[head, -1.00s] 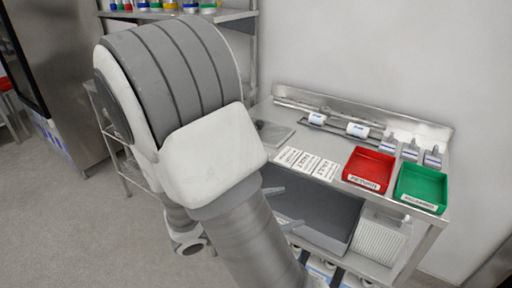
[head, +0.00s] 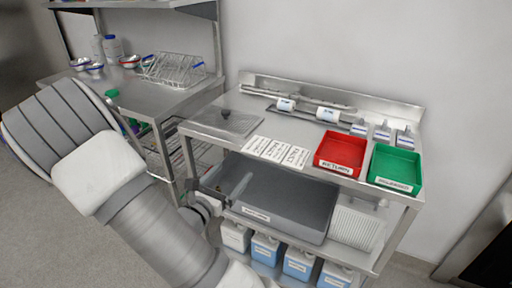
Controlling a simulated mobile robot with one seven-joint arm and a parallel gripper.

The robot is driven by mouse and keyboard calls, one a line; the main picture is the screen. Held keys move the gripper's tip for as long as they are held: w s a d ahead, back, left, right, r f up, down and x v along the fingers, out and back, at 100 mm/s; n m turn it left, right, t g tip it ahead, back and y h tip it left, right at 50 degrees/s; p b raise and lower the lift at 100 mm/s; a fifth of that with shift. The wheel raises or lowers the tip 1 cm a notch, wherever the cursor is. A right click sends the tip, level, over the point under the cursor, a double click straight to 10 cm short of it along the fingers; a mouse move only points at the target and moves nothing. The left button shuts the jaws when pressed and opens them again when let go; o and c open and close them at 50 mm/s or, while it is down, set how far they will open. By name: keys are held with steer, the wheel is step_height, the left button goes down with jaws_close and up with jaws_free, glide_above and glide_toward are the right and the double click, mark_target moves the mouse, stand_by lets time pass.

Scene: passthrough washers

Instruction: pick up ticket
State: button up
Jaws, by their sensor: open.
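Several white printed tickets (head: 280,151) lie flat side by side along the front edge of the steel bench top (head: 225,145). Some carry bold dark lettering that looks like "FAULT"; the rest of the print is too small to read. My gripper (head: 231,193) is open and empty, its fingers spread. In the picture it shows below and to the left of the tickets, in front of the bench, apart from them. Part of my gripper's body is hidden by my arm at the lower left.
A red tray (head: 340,153) labelled RETURN and a green tray (head: 396,168) stand right of the tickets. A flat lidded panel (head: 226,123) lies to the left. Below is a grey bin (head: 275,200) and several jugs (head: 299,263). A side counter (head: 140,92) holds a rack.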

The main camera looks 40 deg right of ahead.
steer(key=b+x, duration=0.1)
steer(key=x, duration=0.8)
steer(key=shift+d+b, duration=0.25)
steer(key=shift+b, duration=0.05)
steer(key=c, duration=1.3)
steer(key=shift+o, duration=0.2)
steer(key=shift+r, duration=0.1)
steer(key=s+d+r+p, duration=0.4)
steer(key=s+r+p, duration=0.5)
steer(key=r+p, duration=0.1)
steer(key=shift+r+p, duration=0.3)
steer(key=shift+p, duration=0.3)
